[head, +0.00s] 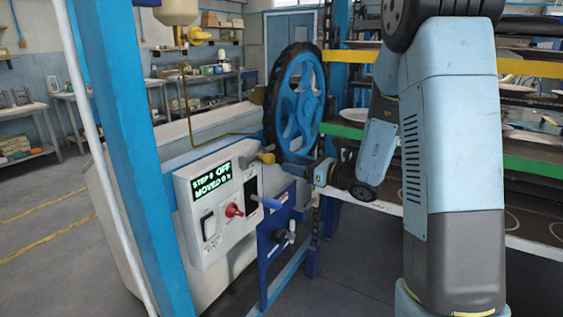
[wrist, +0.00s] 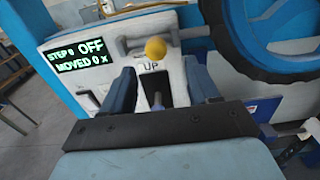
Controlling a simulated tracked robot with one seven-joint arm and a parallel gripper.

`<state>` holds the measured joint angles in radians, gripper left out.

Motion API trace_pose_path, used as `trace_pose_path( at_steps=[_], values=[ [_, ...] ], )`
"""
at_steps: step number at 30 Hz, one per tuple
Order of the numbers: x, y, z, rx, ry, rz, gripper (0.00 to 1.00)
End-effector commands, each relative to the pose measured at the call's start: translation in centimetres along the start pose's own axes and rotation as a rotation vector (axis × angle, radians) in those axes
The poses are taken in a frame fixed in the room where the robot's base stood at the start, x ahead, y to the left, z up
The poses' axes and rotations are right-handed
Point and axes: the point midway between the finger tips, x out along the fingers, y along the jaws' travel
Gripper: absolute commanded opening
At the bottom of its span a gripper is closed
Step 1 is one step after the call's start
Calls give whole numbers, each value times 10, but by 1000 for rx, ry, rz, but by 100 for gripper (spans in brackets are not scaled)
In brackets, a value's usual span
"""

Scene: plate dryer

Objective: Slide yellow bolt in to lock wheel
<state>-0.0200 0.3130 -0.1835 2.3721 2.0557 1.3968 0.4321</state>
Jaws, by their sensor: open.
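The yellow bolt knob (wrist: 155,48) sits on a grey horizontal bar on the white panel, above a black slot marked "UP". It also shows in the head view (head: 266,157), beside the wheel. The wheel (head: 295,103) is blue with a black rim; part of it fills the upper right of the wrist view (wrist: 270,30). The bar's right end lies close to the rim; I cannot tell whether it engages. My gripper (wrist: 158,68) is open and empty, facing the panel. The knob appears just beyond and above the fingertips, apart from them.
The panel (head: 207,240) carries a green display (head: 212,182) reading "OFF", a red knob (head: 234,210) and a blue lever (head: 268,203). A blue post (head: 135,150) stands at left. Racks with plates (head: 530,150) stand at right, behind my arm.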

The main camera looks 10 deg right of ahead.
Motion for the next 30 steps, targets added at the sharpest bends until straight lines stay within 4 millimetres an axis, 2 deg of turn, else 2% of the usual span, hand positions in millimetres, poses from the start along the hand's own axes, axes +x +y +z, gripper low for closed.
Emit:
trace_pose_path(
  at_steps=[3, 9, 23, 26, 30],
  values=[
    [-20, -1, 0, 0, 0, -3, 60],
    [-40, -1, 0, 0, 1, -1, 60],
    [-44, 1, 1, -4, 2, 5, 60],
    [-43, 12, 7, -35, 14, 42, 60],
    [-46, 47, 24, -146, 62, 164, 60]
  ],
)
